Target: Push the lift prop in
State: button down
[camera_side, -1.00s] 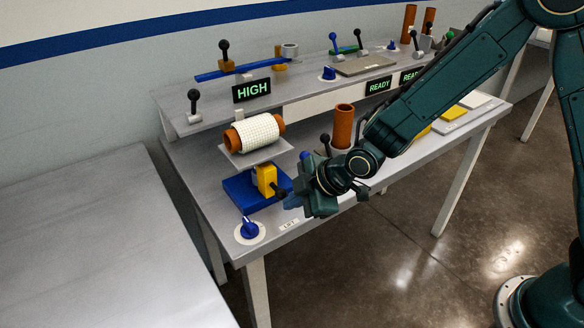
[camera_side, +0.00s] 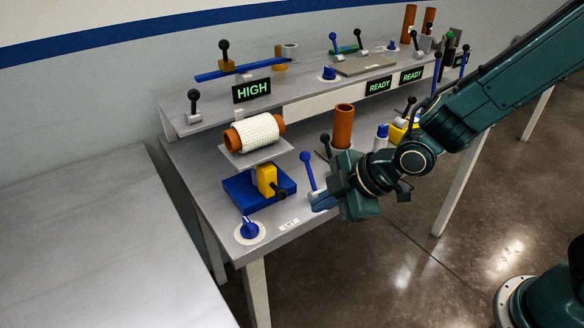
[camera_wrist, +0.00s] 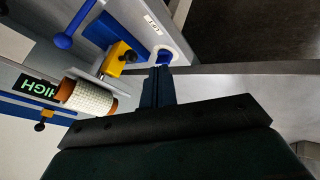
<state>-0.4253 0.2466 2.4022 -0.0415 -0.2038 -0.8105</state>
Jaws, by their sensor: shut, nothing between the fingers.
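A yellow block (camera_side: 266,180) with a dark round-ended handle (camera_side: 281,194) stands on a blue base (camera_side: 240,193), below the plate with the roller; I take this to be the lift prop. The yellow block also shows in the wrist view (camera_wrist: 117,60). A "LIFT" label (camera_side: 289,224) is at the bench's front edge beside a blue knob (camera_side: 249,229). My gripper (camera_side: 320,201) is shut and empty, right of the dark handle and apart from it. In the wrist view its fingers (camera_wrist: 158,85) point towards the blue knob. How far in the prop sits is unclear.
A blue-topped lever (camera_side: 308,171) stands close to my gripper. A white-wrapped orange roller (camera_side: 257,133) rests on a plate above the blue base. A "HIGH" display (camera_side: 251,90) is behind. An orange upright tube (camera_side: 343,126) stands right. The front edge is fairly clear.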

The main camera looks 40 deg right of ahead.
jog(key=shift+v, duration=1.35)
jog(key=s+d+r+m+h, duration=0.2)
jog(key=s+d+r+m, duration=0.35)
jog(key=d+r, duration=0.35)
jog(key=s+d+r+m+h, duration=0.1)
jog(key=s+d+r+m, duration=0.1)
jog(key=s+d+m, duration=0.2)
jog(key=s+d+r+m+g, duration=0.1)
jog(key=s+d+m, duration=0.3)
jog(key=s, duration=0.5)
jog(key=shift+d+r+m+h, duration=0.25)
jog(key=shift+r+m+h, duration=0.15)
jog(key=shift+r, duration=0.1)
jog(key=shift+w, duration=0.1)
